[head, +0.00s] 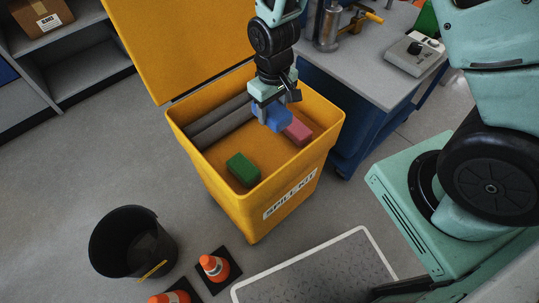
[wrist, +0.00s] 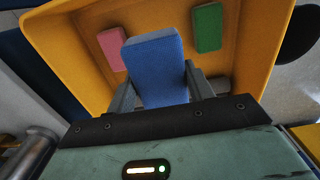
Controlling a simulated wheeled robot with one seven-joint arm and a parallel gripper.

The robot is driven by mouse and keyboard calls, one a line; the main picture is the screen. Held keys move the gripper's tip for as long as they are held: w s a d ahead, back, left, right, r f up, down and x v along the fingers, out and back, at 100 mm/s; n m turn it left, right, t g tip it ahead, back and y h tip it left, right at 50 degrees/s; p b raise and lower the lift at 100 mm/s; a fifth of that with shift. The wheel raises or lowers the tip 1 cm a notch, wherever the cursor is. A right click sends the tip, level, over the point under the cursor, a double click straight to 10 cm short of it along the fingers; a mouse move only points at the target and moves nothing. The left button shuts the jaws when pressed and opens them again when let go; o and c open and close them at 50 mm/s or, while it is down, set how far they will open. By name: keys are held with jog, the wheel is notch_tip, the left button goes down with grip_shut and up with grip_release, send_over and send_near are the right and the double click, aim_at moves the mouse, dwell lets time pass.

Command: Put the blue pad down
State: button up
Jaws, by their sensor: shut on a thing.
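The blue pad (head: 277,118) is held in my gripper (head: 266,105) over the open yellow spill kit bin (head: 254,205). In the wrist view the blue pad (wrist: 155,72) stands between the two fingers (wrist: 158,92), which are shut on it. A green pad (head: 242,169) lies on the bin floor toward the front left. A pink pad (head: 298,132) lies at the right side of the bin, partly behind the blue pad in the head view. Both also show in the wrist view, pink (wrist: 112,48) and green (wrist: 207,28). The gap beneath the blue pad is hard to judge.
Grey rolls (head: 219,123) lie along the bin's back left side. The bin's lid (head: 180,42) stands open behind it. A workbench (head: 372,68) with tools is close on the right. A black bucket (head: 131,245) and orange cones (head: 214,266) stand on the floor in front. Bare bin floor shows between the pads.

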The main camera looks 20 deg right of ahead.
jog(key=b, duration=0.5)
send_over(272, 153)
notch_tip(272, 153, down, 7)
notch_tip(272, 153, down, 10)
jog(key=shift+a+r+b, duration=0.1)
jog(key=shift+b, duration=1.05)
jog(key=shift+f, duration=0.2)
jog(key=o, duration=0.9)
jog(key=shift+r, duration=0.1)
